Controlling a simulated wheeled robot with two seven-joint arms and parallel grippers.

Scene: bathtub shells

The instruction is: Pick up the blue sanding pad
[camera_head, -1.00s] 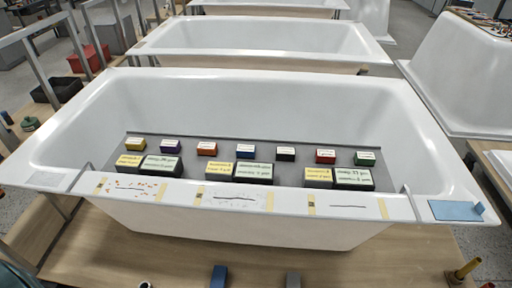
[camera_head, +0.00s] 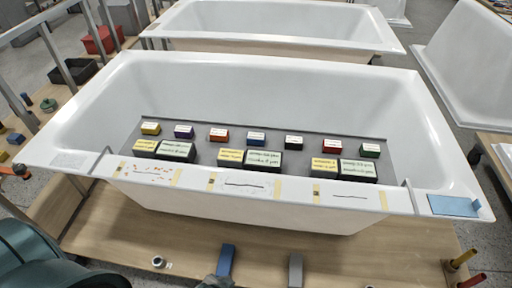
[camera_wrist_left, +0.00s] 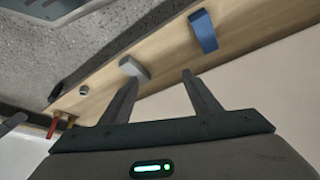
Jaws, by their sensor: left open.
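A blue block-shaped pad (camera_head: 226,260) lies on the wooden ledge in front of the tub, near the bottom middle of the head view. In the left wrist view the blue pad (camera_wrist_left: 203,31) is at the upper right, beyond the fingertips. My left gripper (camera_wrist_left: 158,84) is open, with nothing between its fingers, and apart from the pad. In the head view my teal left arm enters at the bottom left; a dark piece at the bottom edge by the pad may be part of it. My right gripper is not in view.
A grey block (camera_head: 295,270) lies right of the blue pad on the ledge (camera_head: 180,238). The white tub (camera_head: 255,212) rises behind, holding a grey tray of labelled blocks. A small ring-like item (camera_head: 158,261) sits left; yellow and red handles (camera_head: 463,259) stand far right.

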